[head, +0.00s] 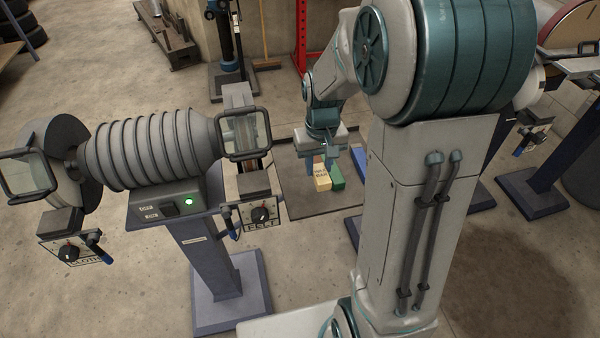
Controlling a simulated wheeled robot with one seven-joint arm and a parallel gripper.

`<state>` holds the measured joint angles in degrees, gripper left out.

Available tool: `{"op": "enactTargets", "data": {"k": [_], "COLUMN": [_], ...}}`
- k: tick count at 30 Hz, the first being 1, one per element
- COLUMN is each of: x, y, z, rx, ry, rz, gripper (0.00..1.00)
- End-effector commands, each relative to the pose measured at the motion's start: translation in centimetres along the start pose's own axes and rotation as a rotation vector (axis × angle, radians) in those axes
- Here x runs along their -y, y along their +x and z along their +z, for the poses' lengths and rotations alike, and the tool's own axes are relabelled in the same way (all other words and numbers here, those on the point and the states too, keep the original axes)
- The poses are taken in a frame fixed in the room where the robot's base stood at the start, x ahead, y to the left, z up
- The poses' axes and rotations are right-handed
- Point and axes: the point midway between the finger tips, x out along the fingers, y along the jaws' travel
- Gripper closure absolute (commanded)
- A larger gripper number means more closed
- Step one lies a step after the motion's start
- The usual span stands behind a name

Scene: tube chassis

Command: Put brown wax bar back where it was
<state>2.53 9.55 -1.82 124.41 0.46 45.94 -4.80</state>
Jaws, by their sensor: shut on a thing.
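My gripper (321,162) hangs, pointing down, over the dark grey tray (300,209) in the middle of the head view. It is shut on a small brownish piece, which I take as the brown wax bar; the fingers hide most of it. A cream bar with dark lettering (322,180) is just below the fingers. A green bar (337,177) stands right beside the cream one. I cannot tell whether the held piece touches the bars below.
A grey bench grinder (150,150) on a blue-grey pedestal (208,258) stands left of the tray, its guard shield (245,133) close to my gripper's left. A belt machine (560,80) is at the right. A red rack (302,35) stands behind. Concrete floor is open behind the tray.

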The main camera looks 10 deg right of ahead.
Motion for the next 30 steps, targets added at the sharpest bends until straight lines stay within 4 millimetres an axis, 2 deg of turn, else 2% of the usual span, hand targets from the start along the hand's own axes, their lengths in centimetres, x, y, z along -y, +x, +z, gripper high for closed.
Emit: {"op": "enactTargets", "data": {"k": [3, 10, 14, 22, 30], "x": [1.3, 3.0, 3.3, 3.3, 3.3], "y": [1.4, 3.2, 3.8, 7.2, 7.6], "z": [-2.0, -4.5, -4.9, -4.9, -4.9], "rx": [0.002, 0.0, 0.001, 0.002, -0.002], "ry": [-0.002, 0.001, 0.003, 0.003, 0.003], "rz": [0.0, 0.0, 0.0, 0.0, 0.0], "gripper": [0.92, 0.92, 0.92, 0.92, 0.92]}}
